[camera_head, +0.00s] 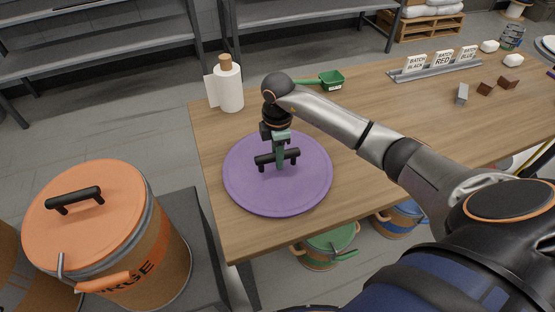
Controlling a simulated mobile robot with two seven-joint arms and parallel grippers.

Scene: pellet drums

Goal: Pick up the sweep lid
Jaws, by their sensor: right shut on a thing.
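A round purple lid (300,192), which I take for the sweep lid, lies flat at the left end of the wooden table. I cannot see a label on it. A black bar handle (291,154) stands at its middle. My right gripper (280,160) points down at the lid from above and is shut on the handle. The fingers cover the middle of the handle. I cannot tell whether the lid touches the table or is just above it. My left gripper is not in view.
An orange-lidded drum (90,218) stands left of the table (400,105). A rail with batch signs (435,69) is at the back right. Green (325,250) and blue (400,218) buckets are below the table.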

